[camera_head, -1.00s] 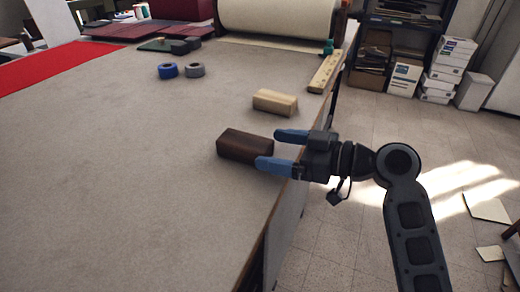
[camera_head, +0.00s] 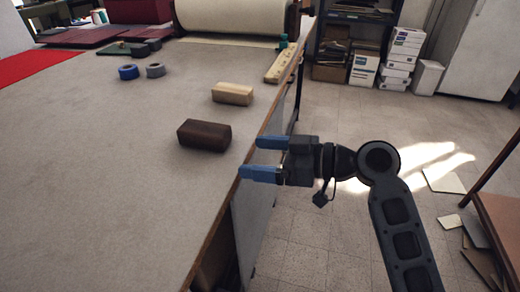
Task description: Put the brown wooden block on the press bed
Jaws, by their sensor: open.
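The brown wooden block (camera_head: 204,136) lies on the grey bed (camera_head: 110,190), near its right edge. It is dark brown and longer than it is tall. My gripper (camera_head: 250,158) is to the right of the block, at the bed's edge, with its two blue fingers apart and pointing left. Nothing is between the fingers, and a gap shows between them and the block. Whether this grey surface is the press bed that the task names, I cannot tell.
A pale wooden block (camera_head: 232,94) lies just behind the brown one. A blue tape roll (camera_head: 128,72) and a grey one (camera_head: 155,70) sit farther back. A ruler-like wooden strip (camera_head: 284,67) lies along the right edge, near a large cream roller (camera_head: 235,15). The left foreground surface is clear.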

